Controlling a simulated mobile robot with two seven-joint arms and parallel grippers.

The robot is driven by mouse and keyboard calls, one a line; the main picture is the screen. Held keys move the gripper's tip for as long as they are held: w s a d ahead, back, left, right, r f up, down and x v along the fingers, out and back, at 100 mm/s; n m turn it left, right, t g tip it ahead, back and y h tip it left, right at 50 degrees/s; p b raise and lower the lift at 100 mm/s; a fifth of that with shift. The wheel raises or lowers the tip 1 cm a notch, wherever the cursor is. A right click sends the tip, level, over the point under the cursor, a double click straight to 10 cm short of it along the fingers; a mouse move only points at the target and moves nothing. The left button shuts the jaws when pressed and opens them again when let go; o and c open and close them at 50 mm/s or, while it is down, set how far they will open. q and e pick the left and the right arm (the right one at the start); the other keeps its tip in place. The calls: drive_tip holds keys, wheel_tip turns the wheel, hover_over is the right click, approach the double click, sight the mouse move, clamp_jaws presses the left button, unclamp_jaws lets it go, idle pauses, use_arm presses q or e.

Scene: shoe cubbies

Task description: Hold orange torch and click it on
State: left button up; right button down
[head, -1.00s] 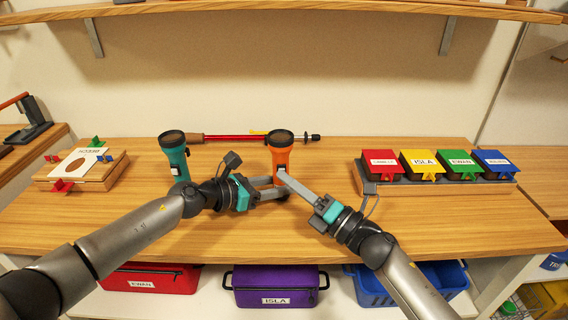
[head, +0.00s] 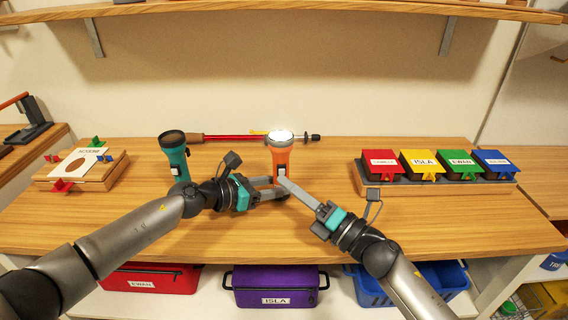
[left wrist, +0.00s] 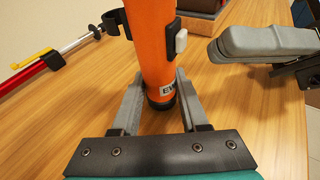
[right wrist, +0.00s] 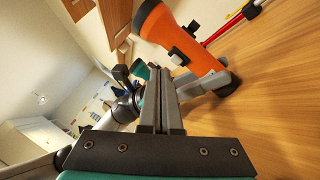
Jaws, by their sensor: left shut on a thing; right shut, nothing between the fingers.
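The orange torch (head: 281,158) stands upright on the table, and its top lens glows bright white. My left gripper (head: 277,189) is shut around its lower body; in the left wrist view the fingers (left wrist: 155,100) sit on both sides of the torch (left wrist: 152,45). A pale switch (left wrist: 181,40) shows on the torch's side. My right gripper (head: 283,181) is shut and empty, its tip close to the torch's switch side in the head view. In the right wrist view its closed fingers (right wrist: 165,85) are apart from the torch (right wrist: 185,45).
A teal torch (head: 174,158) stands to the left. A red rod (head: 240,137) lies behind the torches. A wooden box (head: 82,170) is at the far left. A rack of coloured lidded boxes (head: 440,180) is at the right. The front middle table is clear.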

drive_tip(key=shift+s+d, duration=0.15)
drive_tip(key=shift+s, duration=1.3)
drive_tip(key=shift+s+d, duration=0.15)
drive_tip(key=shift+s, duration=1.3)
use_arm(q)
drive_tip(key=o, duration=1.1)
drive_tip(key=shift+c, duration=0.2)
drive_tip(key=shift+a, duration=0.1)
